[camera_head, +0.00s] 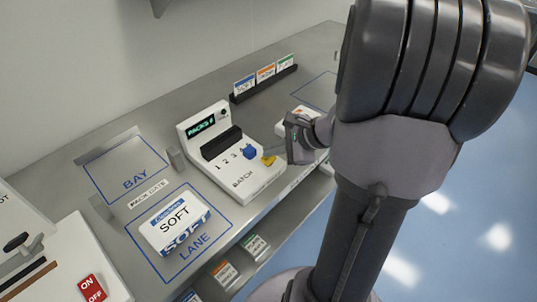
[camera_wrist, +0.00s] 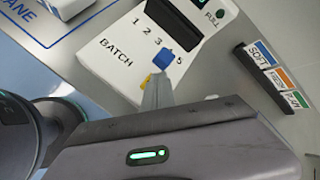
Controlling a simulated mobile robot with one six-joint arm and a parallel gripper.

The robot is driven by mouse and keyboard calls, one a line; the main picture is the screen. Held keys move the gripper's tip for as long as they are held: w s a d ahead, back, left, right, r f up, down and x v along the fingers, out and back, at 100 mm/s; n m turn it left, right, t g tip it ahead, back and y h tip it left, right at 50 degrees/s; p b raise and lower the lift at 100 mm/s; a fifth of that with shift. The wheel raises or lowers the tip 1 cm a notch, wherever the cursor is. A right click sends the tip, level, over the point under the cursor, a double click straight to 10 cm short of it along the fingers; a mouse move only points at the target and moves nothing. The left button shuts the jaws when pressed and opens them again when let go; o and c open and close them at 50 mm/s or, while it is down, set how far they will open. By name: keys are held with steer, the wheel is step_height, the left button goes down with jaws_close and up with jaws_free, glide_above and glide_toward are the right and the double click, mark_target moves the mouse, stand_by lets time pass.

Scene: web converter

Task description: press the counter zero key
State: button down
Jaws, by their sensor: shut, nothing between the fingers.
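The white counter unit (camera_head: 228,160) marked BATCH stands on the metal table. It also shows in the wrist view (camera_wrist: 112,65). Its green display (camera_head: 201,126) reads PACKS and a digit too small to read. A blue knob (camera_head: 249,152) sits at the row of numbers, covering the place between 3 and 5; it also shows in the wrist view (camera_wrist: 165,62). A small yellow part (camera_head: 269,160) is at the unit's front right. My gripper (camera_wrist: 157,92) is shut and empty, its tips close by the yellow part and partly hiding it. Contact cannot be told. No zero label is readable.
A SOFT pack (camera_head: 174,222) lies in the LANE outline, left of the counter unit. The BAY outline (camera_head: 127,168) is empty. A dark rack (camera_head: 264,84) of coloured cards stands behind. A white panel with a red ON/OFF switch (camera_head: 92,288) is at lower left.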

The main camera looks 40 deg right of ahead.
mark_target(272, 159)
steer(key=shift+r+p, duration=0.3)
steer(key=shift+r, duration=0.25)
steer(key=shift+r, duration=0.1)
step_height(272, 159, up, 5)
steer(key=p, duration=0.4)
stand_by(0.4)
